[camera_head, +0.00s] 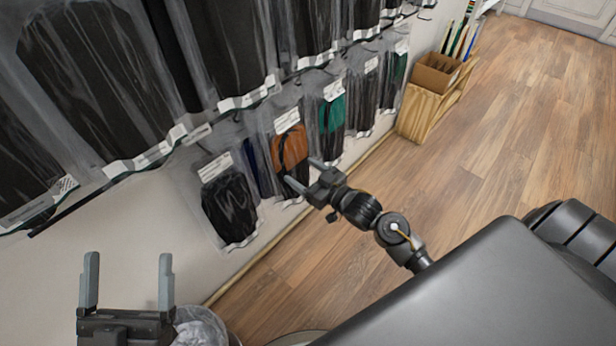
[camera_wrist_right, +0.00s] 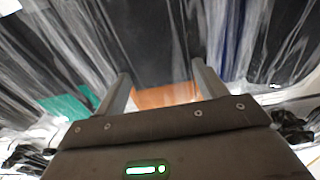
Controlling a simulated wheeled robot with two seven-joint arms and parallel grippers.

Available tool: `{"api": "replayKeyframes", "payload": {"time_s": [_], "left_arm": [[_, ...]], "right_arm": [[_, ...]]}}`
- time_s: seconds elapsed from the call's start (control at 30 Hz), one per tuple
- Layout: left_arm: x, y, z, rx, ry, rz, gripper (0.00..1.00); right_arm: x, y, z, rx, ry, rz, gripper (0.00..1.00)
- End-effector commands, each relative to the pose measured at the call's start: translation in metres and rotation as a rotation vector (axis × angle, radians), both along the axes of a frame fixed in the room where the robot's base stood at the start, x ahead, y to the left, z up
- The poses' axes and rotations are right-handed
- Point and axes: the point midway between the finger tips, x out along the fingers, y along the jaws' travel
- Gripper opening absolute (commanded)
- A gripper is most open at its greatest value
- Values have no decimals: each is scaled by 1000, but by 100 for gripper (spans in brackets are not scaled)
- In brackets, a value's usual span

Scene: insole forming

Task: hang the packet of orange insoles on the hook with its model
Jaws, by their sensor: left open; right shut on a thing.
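The packet of orange insoles (camera_head: 290,146) is in clear film with a white label, upright against the wall display in the head view. My right gripper (camera_head: 299,172) is at its lower part, shut on it. In the right wrist view the orange (camera_wrist_right: 165,97) shows between the two fingers (camera_wrist_right: 160,75). Whether the packet's top is on a hook cannot be told. A packet with a green top (camera_head: 332,113) hangs to its right, a dark blue one (camera_head: 257,166) is partly hidden to its left. My left gripper (camera_head: 128,258) is open and empty at the lower left.
Black insole packets, one (camera_head: 230,207) at lower left, hang in rows on the wall. Larger wrapped packets hang above. A wooden stand with a cardboard box (camera_head: 437,74) stands at the wall's far end. A bin with a clear liner (camera_head: 200,330) is below. The wooden floor (camera_head: 500,140) is clear.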

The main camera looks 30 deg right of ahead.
Motion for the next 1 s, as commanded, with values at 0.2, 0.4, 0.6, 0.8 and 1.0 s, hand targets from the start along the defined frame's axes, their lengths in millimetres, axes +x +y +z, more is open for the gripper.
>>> {"api": "replayKeyframes", "payload": {"time_s": [0.2,0.4,0.6,0.8,1.0], "left_arm": [[0,0,0,-1,-1,1,87],[1,-3,-2,19,32,-6,87],[2,-4,-5,28,48,-9,87],[2,-4,-5,29,49,-9,87],[1,-4,-5,29,48,-9,87]], "right_arm": [[8,3,-6,1,1,0,46],[11,4,-8,1,1,1,46],[11,4,-9,0,0,1,46],[11,4,-9,0,0,1,46],[11,4,-9,0,1,0,46]]}}
